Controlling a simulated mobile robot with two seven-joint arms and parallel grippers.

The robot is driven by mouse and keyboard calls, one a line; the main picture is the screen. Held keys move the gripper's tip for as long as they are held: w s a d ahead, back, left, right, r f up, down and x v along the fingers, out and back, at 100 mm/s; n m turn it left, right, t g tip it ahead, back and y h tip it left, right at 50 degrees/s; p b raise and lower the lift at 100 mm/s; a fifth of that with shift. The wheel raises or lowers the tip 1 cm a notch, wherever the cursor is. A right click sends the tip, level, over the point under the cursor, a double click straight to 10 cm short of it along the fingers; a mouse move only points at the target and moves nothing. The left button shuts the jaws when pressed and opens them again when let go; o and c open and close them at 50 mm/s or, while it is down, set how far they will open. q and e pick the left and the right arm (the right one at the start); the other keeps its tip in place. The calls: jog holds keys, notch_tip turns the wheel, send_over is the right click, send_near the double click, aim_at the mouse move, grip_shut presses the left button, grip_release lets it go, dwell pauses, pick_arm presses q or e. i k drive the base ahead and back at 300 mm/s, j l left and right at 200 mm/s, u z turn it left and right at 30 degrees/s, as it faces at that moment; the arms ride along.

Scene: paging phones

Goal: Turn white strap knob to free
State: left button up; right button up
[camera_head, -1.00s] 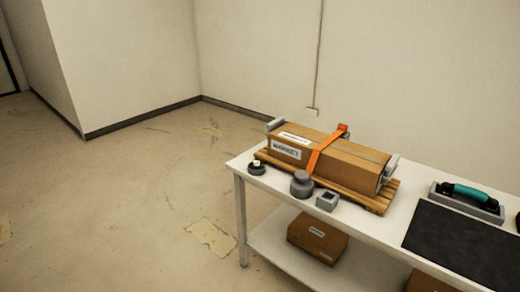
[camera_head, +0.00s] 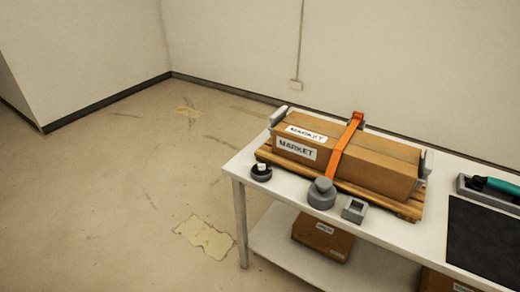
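A small dark round base with a white knob (camera_head: 262,167) on top sits at the left front corner of the white table (camera_head: 240,165). To its right, a cardboard box (camera_head: 370,165) labelled MARKET lies on a wooden pallet (camera_head: 405,208). An orange strap (camera_head: 345,143) runs over the box. A grey round knob-like part (camera_head: 322,192) stands at the front edge of the pallet, near the strap's lower end. Neither of my grippers shows in the head view. The knob's setting is too small to read.
A grey square block with an opening (camera_head: 354,208) stands right of the grey round part. A black mat (camera_head: 485,240) and a teal-handled tool (camera_head: 492,187) lie at the right. Another box (camera_head: 322,236) is on the lower shelf. The floor left of the table is clear.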

aim_at(261, 167)
jog(key=i+j+z, duration=0.15)
jog(key=i+j, duration=0.2)
jog(key=i+j+z, duration=0.1)
jog(key=i+j, duration=0.2)
jog(key=j, duration=0.2)
